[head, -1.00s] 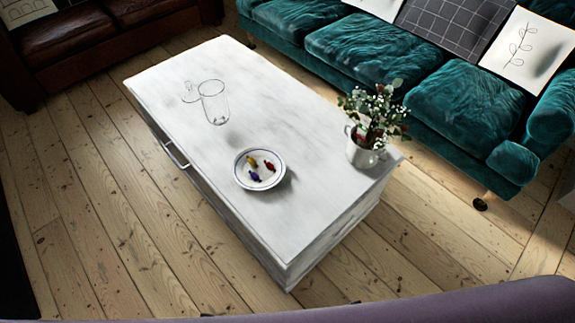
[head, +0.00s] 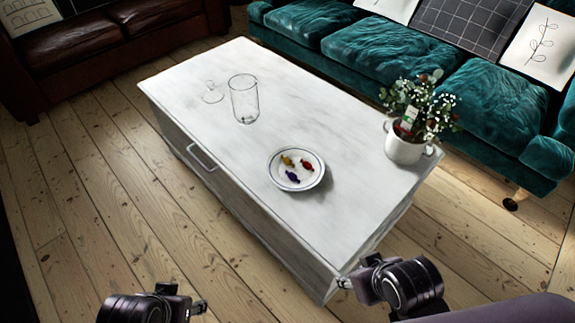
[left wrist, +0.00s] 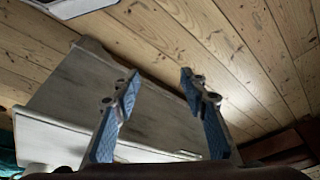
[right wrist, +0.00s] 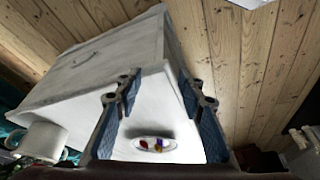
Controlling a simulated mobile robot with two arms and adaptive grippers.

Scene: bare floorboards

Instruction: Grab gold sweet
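The gold sweet (head: 287,160) lies on a small white plate (head: 297,187) on the coffee table, at the plate's upper left. A red sweet (head: 307,165) and a purple sweet (head: 292,176) lie beside it. The plate (right wrist: 140,154) and its sweets also show between the fingers in the right wrist view, some way off. My right gripper (head: 344,283) is by the table's near corner, open and empty. My left gripper (head: 199,306) is low at the front, left of the table, open and empty. No sweet shows in the left wrist view.
The white coffee table (head: 230,150) has a clear glass (head: 244,100) and a smaller glass item (head: 213,93) at the far left. A potted plant (head: 404,150) stands at the right end. A teal sofa (head: 370,50) and brown sofa (head: 90,50) stand behind.

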